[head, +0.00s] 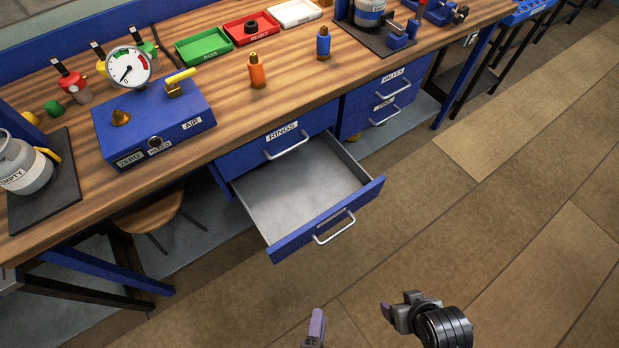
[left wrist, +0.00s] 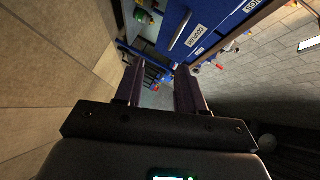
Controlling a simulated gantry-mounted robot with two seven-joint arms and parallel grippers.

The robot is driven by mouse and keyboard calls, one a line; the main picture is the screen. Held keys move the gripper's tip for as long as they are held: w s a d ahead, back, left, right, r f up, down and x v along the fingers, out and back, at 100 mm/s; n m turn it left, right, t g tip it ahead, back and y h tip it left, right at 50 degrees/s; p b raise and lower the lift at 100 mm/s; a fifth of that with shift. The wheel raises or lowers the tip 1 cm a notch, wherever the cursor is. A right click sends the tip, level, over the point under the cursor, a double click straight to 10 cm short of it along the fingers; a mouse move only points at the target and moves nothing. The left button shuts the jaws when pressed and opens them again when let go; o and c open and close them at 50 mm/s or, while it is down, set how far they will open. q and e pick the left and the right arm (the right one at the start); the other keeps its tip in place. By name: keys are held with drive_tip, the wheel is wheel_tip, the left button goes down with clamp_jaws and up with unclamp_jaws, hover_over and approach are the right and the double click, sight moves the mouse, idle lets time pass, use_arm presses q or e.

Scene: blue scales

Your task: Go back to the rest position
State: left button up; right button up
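My left gripper shows in the left wrist view (left wrist: 159,72) with its two purple-grey fingers apart and nothing between them. In the head view only a purple finger (head: 316,326) shows at the bottom edge, over the floor, apart from the bench and drawer. A grey and black part of my own (head: 428,318) shows to its right, also over the floor.
An empty drawer (head: 325,224) stands pulled out below the shut RINGS drawer (head: 268,152). The wooden bench (head: 235,112) carries a blue AIR box (head: 155,130), gauge (head: 128,67), trays, orange bottle (head: 257,72) and blue bottle (head: 323,44). Floor at right is clear.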

drive_tip(key=w+r, duration=0.2)
drive_tip(key=w, duration=0.2)
use_arm(q)
drive_tip(key=w+a+r+n+g+p, duration=0.2)
drive_tip(key=w+a+r+n+g, duration=0.35)
drive_tip(key=w+a+n, duration=0.45)
drive_tip(key=s+a+r+n+g+y+p, duration=0.1)
drive_tip(key=s+a+r+n+g, duration=0.15)
drive_tip(key=a+r, duration=0.45)
drive_tip(key=s+a+r+n+g+y+p, duration=0.1)
drive_tip(key=s+a+r+n+g, duration=0.15)
drive_tip(key=a+r, duration=0.4)
wheel_tip(320, 180, up, 38)
drive_tip(key=p, duration=3.8)
use_arm(e)
wheel_tip(320, 180, up, 40)
drive_tip(key=s+r, duration=0.1)
use_arm(q)
wheel_tip(320, 180, down, 67)
drive_tip(key=b, duration=6.8)
drive_tip(key=shift+a+g, duration=0.15)
drive_tip(key=shift+g, duration=0.3)
use_arm(e)
wheel_tip(320, 180, down, 68)
drive_tip(key=shift+s+d, duration=0.25)
drive_tip(key=shift+d, duration=0.05)
use_arm(q)
drive_tip(key=shift+w, duration=0.15)
